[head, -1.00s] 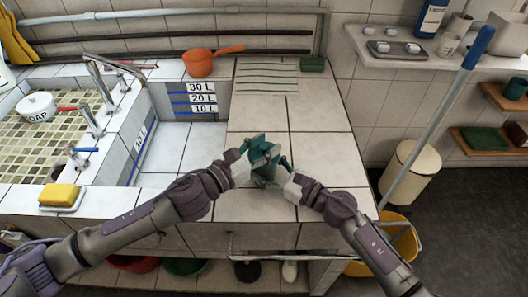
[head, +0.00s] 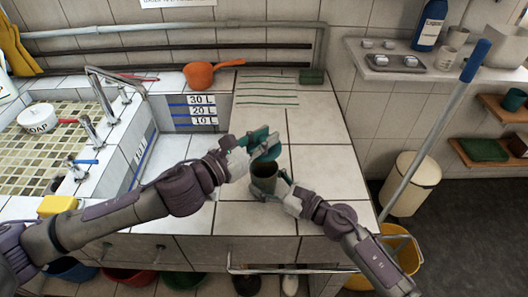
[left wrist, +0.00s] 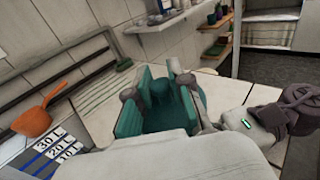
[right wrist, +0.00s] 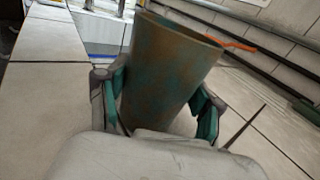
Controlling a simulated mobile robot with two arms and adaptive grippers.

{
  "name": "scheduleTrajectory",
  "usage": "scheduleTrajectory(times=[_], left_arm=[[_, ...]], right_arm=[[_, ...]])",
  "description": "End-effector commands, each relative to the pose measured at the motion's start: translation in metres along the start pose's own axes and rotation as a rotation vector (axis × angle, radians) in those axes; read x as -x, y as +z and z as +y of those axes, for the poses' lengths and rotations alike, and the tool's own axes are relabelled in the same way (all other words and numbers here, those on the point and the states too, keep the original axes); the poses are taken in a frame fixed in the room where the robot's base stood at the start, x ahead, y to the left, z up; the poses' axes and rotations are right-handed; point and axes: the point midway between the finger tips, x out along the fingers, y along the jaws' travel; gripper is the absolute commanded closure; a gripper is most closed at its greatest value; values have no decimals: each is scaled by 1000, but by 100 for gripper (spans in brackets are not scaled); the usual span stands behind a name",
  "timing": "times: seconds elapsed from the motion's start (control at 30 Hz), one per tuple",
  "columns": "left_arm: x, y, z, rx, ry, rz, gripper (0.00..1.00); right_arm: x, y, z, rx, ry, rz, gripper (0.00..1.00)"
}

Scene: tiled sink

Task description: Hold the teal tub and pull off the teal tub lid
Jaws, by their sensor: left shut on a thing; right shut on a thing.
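The teal tub (head: 264,180) stands on the tiled counter in the head view, with its mouth open and dark inside. In the right wrist view the tub (right wrist: 168,75) looks teal with brownish patches and appears tilted in the picture. My right gripper (head: 268,189) is shut on the tub's sides, low on its body. My left gripper (head: 262,146) is shut on the teal tub lid (left wrist: 168,117), above and apart from the tub's rim. In the head view the lid is partly hidden by the teal fingers, so its outline is hard to tell.
The tiled counter (head: 310,165) is clear around the tub. The sink (head: 40,165) is at the left. A blue-handled pole (head: 430,140) and yellow bucket (head: 400,250) stand at the right.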

Motion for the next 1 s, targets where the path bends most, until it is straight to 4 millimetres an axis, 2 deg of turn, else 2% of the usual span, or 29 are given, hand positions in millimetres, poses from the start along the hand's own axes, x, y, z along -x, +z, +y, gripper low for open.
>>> scheduleTrajectory(times=[0.1,0.2,0.53,0.57,0.7,0.73,1.0], left_arm=[[1,19,0,-4,-1,-2,100],[1,27,0,-2,1,0,100],[2,31,0,0,0,2,100],[2,31,0,0,0,1,100],[2,31,0,0,0,1,100],[2,31,0,0,0,1,100],[2,31,0,0,0,1,100]], right_arm=[[0,0,0,0,0,1,75],[0,0,0,0,0,1,75],[0,0,0,0,0,1,75],[0,0,0,0,0,1,31],[0,0,0,0,0,1,8],[0,0,0,0,0,1,5],[0,0,0,0,0,0,5]])
